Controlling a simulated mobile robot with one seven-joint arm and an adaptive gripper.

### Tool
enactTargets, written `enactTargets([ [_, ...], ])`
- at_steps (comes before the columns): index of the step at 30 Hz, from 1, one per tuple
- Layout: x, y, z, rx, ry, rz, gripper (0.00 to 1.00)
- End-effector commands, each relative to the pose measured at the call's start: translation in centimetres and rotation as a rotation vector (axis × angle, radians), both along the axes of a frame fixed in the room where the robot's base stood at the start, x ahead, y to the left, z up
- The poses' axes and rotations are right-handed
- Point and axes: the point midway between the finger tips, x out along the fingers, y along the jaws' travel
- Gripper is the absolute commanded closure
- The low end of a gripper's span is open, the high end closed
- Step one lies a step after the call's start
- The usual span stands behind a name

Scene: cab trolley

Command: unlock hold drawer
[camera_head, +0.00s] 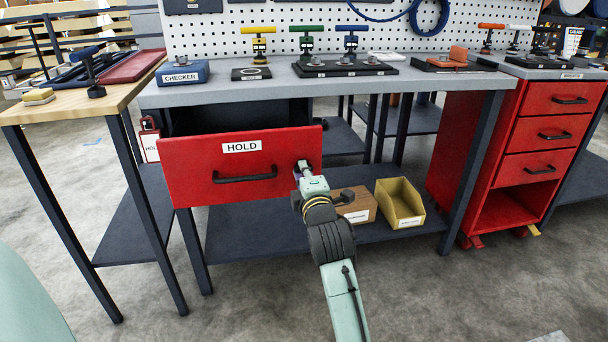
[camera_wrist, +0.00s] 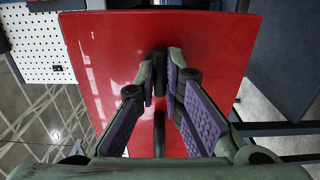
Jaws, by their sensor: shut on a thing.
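The red HOLD drawer (camera_head: 190,165) under the bench stands pulled out, with its dark inside showing behind the front. Its black handle (camera_head: 245,178) is in the middle of the front, below the label, and also shows in the wrist view (camera_wrist: 159,132). My gripper (camera_head: 303,168) is at the right part of the drawer front, right of the handle. In the wrist view my gripper (camera_wrist: 161,70) is shut on a small dark piece (camera_wrist: 159,82) at the red face. The fingers hide much of this piece, and I cannot tell if it is a key or part of a lock.
A red tag-like piece with a white label (camera_head: 150,145) hangs left of the drawer. A cardboard box (camera_head: 357,208) and a yellow bin (camera_head: 400,205) stand on the lower shelf. A red cabinet (camera_head: 470,150) stands to the right. Bench legs flank the drawer.

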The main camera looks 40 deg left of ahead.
Motion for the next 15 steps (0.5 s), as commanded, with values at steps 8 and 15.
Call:
enactTargets([
  [8, 0.01, 0.01, 0.01, -0.007, -0.008, 0.0, 1.0],
  [15, 0.01, 0.01, 0.01, -0.006, -0.008, -0.001, 0.84],
])
